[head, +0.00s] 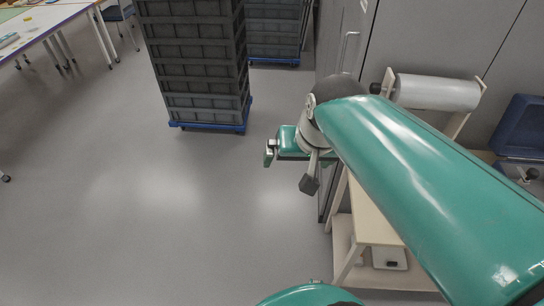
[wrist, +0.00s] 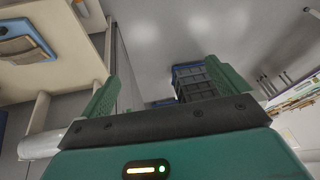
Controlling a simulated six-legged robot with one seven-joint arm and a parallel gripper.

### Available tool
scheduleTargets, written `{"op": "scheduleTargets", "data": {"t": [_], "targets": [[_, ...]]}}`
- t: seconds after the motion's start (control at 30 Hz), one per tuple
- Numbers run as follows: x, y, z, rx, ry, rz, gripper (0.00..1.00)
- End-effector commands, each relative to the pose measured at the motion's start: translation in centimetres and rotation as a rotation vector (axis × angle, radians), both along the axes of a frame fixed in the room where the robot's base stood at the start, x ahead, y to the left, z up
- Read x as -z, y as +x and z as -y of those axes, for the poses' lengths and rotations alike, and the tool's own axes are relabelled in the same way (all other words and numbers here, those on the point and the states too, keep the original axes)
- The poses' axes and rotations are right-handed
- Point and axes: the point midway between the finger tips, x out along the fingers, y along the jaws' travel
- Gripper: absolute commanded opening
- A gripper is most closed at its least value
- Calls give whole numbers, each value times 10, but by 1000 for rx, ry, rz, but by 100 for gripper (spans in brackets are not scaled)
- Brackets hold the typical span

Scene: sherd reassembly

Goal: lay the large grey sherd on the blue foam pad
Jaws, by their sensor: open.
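My gripper (wrist: 165,85) is open and empty in the wrist view, its two green fingers wide apart with only floor and distant furniture between them. In the head view my gripper (head: 272,152) hangs past the end of my teal arm, above the floor and left of a pale bench, partly hidden by the wrist. No large grey sherd can be made out for sure. A flat blue thing (wrist: 48,51) with a brownish-grey piece (wrist: 18,46) on it lies on a pale surface at the wrist view's upper left. I cannot tell whether these are the pad and sherd.
A stack of dark crates (head: 200,60) stands on a blue dolly (head: 212,127). The pale bench (head: 372,215) carries a white roll (head: 437,92). Grey cabinets (head: 440,40) stand behind it and a blue chair (head: 523,128) at right. The floor at left centre is clear.

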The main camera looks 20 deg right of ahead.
Motion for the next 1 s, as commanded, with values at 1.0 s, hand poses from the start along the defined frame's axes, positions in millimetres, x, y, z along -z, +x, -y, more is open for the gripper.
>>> {"op": "scheduleTargets", "data": {"t": [1.0], "targets": [[-3,-38,-49,-270,-144,82,61]]}}
